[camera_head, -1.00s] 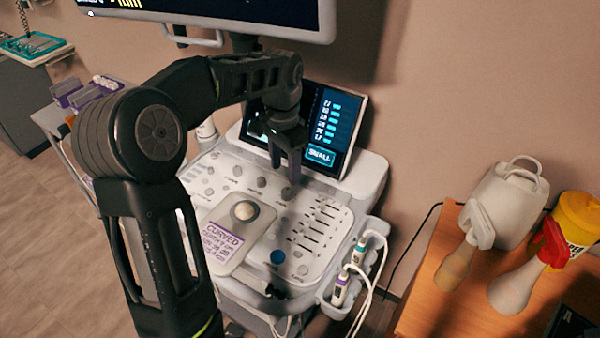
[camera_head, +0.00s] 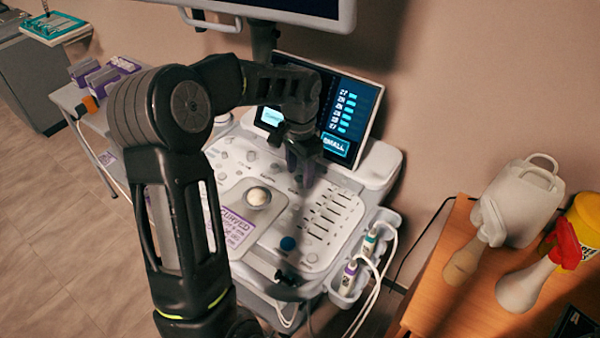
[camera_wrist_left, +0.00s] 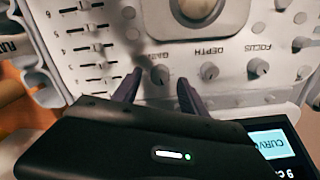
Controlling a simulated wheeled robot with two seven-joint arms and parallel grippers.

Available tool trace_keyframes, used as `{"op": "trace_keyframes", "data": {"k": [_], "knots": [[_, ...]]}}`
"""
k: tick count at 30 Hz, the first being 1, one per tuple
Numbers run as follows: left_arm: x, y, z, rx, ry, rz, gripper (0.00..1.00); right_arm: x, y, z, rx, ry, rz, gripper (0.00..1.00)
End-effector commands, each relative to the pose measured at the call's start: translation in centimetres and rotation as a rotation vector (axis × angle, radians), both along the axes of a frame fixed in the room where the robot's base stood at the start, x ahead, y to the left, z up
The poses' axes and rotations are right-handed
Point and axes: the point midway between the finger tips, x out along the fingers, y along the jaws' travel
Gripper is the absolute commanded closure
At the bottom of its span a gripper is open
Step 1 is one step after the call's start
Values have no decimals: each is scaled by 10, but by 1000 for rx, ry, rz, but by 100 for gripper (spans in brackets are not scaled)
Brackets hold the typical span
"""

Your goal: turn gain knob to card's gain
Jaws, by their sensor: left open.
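The gain knob (camera_wrist_left: 160,75) is a small grey knob under its label on the console panel, in the left wrist view. My left gripper (camera_wrist_left: 158,92) is open, with one dark finger on each side of the knob; I cannot tell if they touch it. In the head view my left gripper (camera_head: 304,170) points down at the panel below the small screen and hides the knob. The card (camera_head: 238,228), white with purple print headed "CURVED", lies on the console's front left; its smaller lines are unreadable. My right gripper is not in view.
The depth knob (camera_wrist_left: 208,70) and focus knob (camera_wrist_left: 257,68) sit beside the gain knob. Sliders (camera_head: 325,212) and a trackball (camera_head: 258,196) are close by. The touchscreen (camera_head: 345,112) stands behind. Probes (camera_head: 349,275) hang at the console's right. Spray bottles (camera_head: 528,284) stand on a wooden table.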

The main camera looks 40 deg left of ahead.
Motion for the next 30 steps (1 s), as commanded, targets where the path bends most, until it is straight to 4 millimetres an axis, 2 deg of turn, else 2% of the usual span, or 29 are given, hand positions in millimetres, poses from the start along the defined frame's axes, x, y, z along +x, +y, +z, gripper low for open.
{"op": "trace_keyframes", "data": {"k": [4,13,30], "knots": [[0,0,-11,-1,0,0,50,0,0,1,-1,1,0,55],[0,0,-13,0,0,0,51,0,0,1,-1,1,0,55],[0,0,-13,0,-1,0,98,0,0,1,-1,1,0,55]]}}
